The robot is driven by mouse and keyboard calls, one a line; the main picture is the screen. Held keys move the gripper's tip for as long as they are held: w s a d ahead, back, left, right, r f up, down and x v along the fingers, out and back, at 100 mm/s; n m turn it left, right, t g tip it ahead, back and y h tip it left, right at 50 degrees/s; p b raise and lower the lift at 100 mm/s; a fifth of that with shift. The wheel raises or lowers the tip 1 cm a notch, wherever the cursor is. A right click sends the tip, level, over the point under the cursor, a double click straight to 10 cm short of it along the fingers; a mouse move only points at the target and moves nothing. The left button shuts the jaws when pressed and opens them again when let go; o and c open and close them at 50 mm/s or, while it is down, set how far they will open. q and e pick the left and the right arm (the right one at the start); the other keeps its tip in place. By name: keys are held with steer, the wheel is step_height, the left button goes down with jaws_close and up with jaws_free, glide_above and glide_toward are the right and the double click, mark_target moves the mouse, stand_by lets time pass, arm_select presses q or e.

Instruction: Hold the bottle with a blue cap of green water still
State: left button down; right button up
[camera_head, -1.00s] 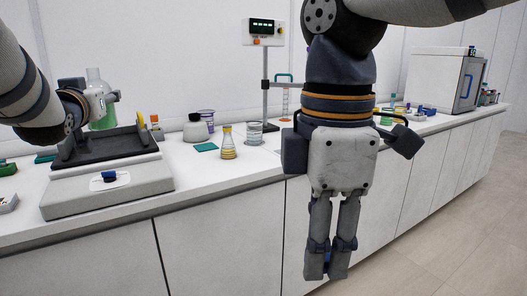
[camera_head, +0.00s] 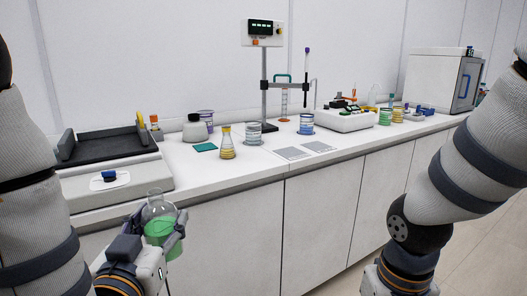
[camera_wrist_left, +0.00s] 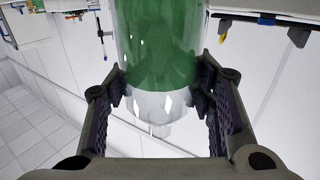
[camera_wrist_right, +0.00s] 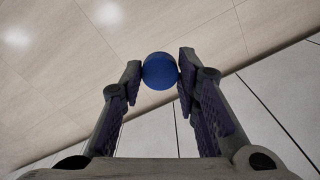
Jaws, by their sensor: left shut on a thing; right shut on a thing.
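The bottle of green water (camera_head: 157,230) is clear glass. My left gripper (camera_head: 158,226) is shut around its body, in front of the counter at the lower left of the head view. No cap shows on its neck there. In the left wrist view the bottle (camera_wrist_left: 160,40) stands between both fingers (camera_wrist_left: 160,95), its far end cut off by the frame. A round blue cap (camera_wrist_right: 160,71) is pinched between the fingertips of my right gripper (camera_wrist_right: 160,75), above the floor. The right fingers are outside the head view.
The counter (camera_head: 240,172) carries a dark-topped balance (camera_head: 110,180), a yellow-layered flask (camera_head: 227,147), beakers and a stand (camera_head: 264,95). A white instrument (camera_head: 345,119) is farther right. The space in front of the cabinets between my arms is clear.

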stand_by(0.4)
arm_select(q)
steer(key=s+d+f+m+g+h, duration=0.2)
steer(key=s+d+f+m+h, duration=0.1)
steer(key=d+f+m+h, duration=0.1)
steer(key=s+d+f+m+g+h, duration=0.2)
steer(key=s+d+f+m+h, duration=0.2)
steer(key=d+f+h, duration=0.3)
steer(key=shift+d+f+h, duration=0.3)
steer(key=shift+d+f, duration=0.3)
steer(key=shift+d, duration=0.3)
arm_select(e)
steer(key=shift+w, duration=0.1)
steer(key=w+a+r+n, duration=0.2)
steer(key=a+r+n, duration=0.1)
steer(key=a+r, duration=0.5)
steer(key=w+a+r+n, duration=0.3)
steer(key=a+r, duration=0.4)
steer(key=a, duration=0.7)
steer(key=shift+a+r+n, duration=0.2)
steer(key=shift+r+n, duration=0.2)
steer(key=shift+n, duration=0.4)
steer(key=shift+w+f, duration=0.1)
steer(key=shift+f, duration=0.05)
steer(key=shift+f, duration=1.9)
